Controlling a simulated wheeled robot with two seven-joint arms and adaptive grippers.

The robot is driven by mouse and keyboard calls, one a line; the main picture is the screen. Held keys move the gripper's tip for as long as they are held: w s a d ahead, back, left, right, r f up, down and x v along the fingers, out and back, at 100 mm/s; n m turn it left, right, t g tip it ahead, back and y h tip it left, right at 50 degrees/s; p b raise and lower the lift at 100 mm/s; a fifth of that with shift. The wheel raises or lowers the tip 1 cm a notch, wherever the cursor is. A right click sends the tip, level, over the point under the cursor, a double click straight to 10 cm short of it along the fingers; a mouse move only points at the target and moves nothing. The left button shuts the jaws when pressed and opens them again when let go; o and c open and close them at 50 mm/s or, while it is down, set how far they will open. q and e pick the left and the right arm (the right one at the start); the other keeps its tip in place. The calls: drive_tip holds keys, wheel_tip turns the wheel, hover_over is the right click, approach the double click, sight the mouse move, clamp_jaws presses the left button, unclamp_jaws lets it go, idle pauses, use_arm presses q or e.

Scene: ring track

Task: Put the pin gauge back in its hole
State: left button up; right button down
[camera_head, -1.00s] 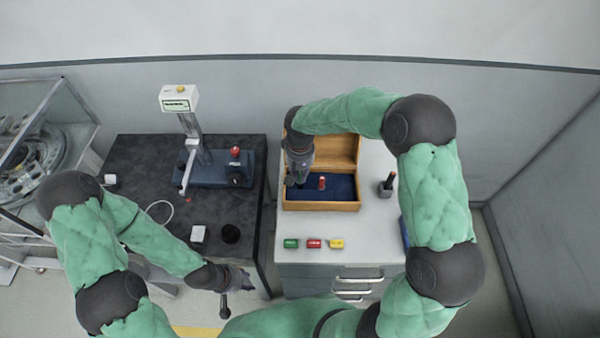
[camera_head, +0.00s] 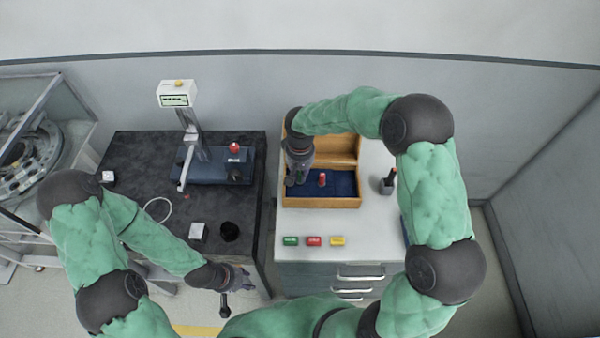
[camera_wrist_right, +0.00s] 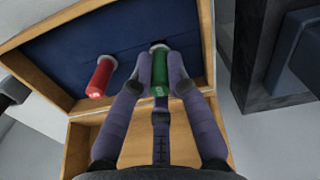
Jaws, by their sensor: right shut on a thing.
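My right gripper (camera_wrist_right: 160,75) is shut on a green-handled pin gauge (camera_wrist_right: 159,80) over the blue lining of the open wooden box (camera_head: 340,205). The far end of the gauge is near the lining in the right wrist view; I cannot tell whether it is in a hole. In the head view the gauge is hidden by the gripper (camera_head: 297,180). A red-handled pin gauge (camera_head: 322,180) stands in the box to the right of the gripper; it also shows in the right wrist view (camera_wrist_right: 100,77). My left gripper (camera_head: 232,280) is low at the dark table's front; its jaws are unclear.
A measuring stand (camera_head: 210,165) is on the dark table (camera_head: 130,160) at left.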

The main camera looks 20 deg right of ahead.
drive_tip(key=shift+f+b, duration=0.45)
drive_tip(key=shift+f, duration=0.25)
drive_tip(key=c, duration=1.1)
unclamp_jaws()
drive_tip(key=shift+c, duration=0.2)
drive_tip(key=shift+r, duration=0.15)
wheel_tip(320, 180, up, 12)
drive_tip(key=shift+f, duration=0.1)
